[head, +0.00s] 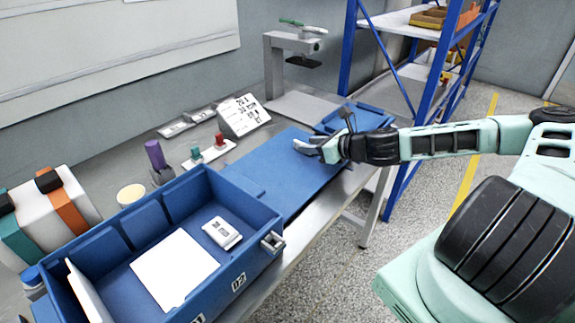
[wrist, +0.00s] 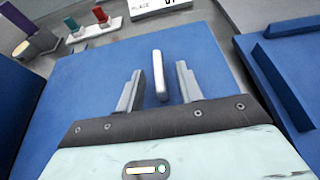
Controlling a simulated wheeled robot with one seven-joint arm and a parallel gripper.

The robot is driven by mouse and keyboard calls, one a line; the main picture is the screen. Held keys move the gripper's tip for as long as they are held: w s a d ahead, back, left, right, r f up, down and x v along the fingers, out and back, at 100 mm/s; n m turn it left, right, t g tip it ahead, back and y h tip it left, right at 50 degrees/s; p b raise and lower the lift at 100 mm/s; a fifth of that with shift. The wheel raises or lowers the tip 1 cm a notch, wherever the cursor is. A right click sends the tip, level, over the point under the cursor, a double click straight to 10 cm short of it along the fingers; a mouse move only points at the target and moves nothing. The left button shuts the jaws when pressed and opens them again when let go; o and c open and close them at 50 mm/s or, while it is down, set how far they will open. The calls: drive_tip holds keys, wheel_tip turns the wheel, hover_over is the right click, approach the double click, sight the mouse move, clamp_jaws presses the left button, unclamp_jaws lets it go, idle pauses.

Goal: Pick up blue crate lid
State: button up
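The blue crate lid (head: 258,178) lies flat on the workbench, just beyond the blue crate (head: 122,215). In the wrist view the lid (wrist: 85,118) fills the middle, with a slim grey upright handle (wrist: 158,75) on it. My gripper (head: 310,149) is over the right part of the lid in the head view. In the wrist view its two grey fingers (wrist: 160,68) are apart, one on each side of the handle, with visible gaps to it. In the head view my gripper hides the handle.
The open crate holds a white panel (head: 174,268) and a small white device (head: 221,233). A smaller blue tray (head: 375,118) sits right of the lid. Red and green buttons (head: 208,153), a purple-topped item (head: 156,155) and a grey stand (head: 275,75) line the back.

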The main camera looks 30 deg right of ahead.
drive_tip(key=x, duration=0.3)
drive_tip(key=shift+a+f, duration=0.15)
clamp_jaws()
